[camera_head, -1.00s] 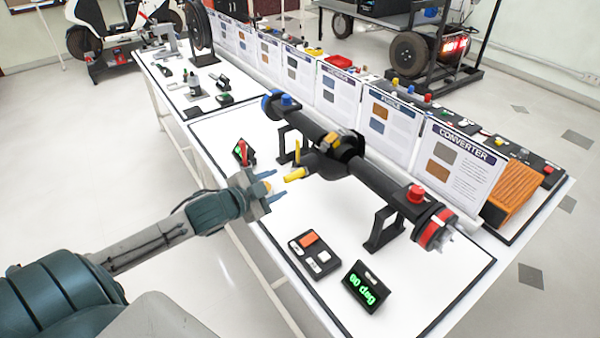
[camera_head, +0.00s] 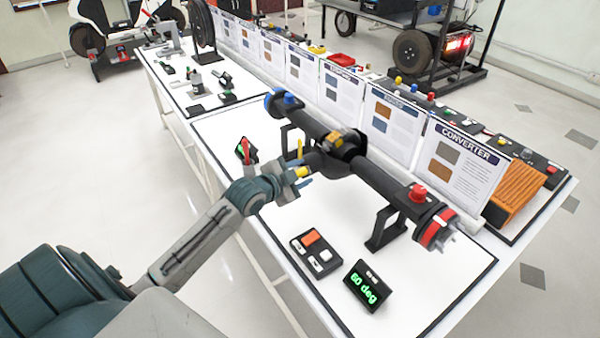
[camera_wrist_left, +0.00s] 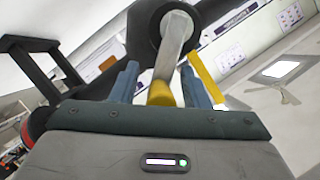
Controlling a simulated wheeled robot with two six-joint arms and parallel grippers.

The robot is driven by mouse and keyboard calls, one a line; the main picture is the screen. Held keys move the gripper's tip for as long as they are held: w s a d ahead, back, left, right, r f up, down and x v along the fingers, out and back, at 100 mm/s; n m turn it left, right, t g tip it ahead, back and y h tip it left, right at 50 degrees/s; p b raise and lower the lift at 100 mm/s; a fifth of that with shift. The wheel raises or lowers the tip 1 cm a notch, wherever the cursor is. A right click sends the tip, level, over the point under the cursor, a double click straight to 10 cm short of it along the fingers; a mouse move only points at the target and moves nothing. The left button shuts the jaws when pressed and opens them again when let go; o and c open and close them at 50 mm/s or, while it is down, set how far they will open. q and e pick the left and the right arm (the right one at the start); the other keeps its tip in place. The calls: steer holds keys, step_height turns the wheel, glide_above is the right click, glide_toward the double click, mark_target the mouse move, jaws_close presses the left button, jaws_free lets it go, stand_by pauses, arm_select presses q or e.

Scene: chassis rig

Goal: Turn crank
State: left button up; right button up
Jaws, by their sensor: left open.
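A black axle assembly (camera_head: 382,184) stands on black supports, with a round housing at its middle. A yellow-tipped shaft (camera_head: 302,172) sticks out of the housing towards my left arm; its grey length and yellow end (camera_wrist_left: 160,93) show in the left wrist view. A thin yellow bar (camera_head: 299,149) stands upright beside it and shows at the right finger in the wrist view (camera_wrist_left: 204,78). My left gripper (camera_head: 303,171) is open, with one blue finger on each side of the yellow end. Contact cannot be told. My right gripper is not in view.
The white table (camera_head: 345,218) has free room in front of the axle. A black display (camera_head: 368,286) reads "60 deg" beside a button box (camera_head: 316,251). A red-handled device (camera_head: 246,151) stands left of the gripper. Information boards (camera_head: 455,170) line the back.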

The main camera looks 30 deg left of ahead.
arm_select(q)
jaws_close()
steer(key=shift+s+f, duration=0.1)
steer(key=shift+f, duration=0.1)
arm_select(e)
steer(key=shift+f, duration=0.1)
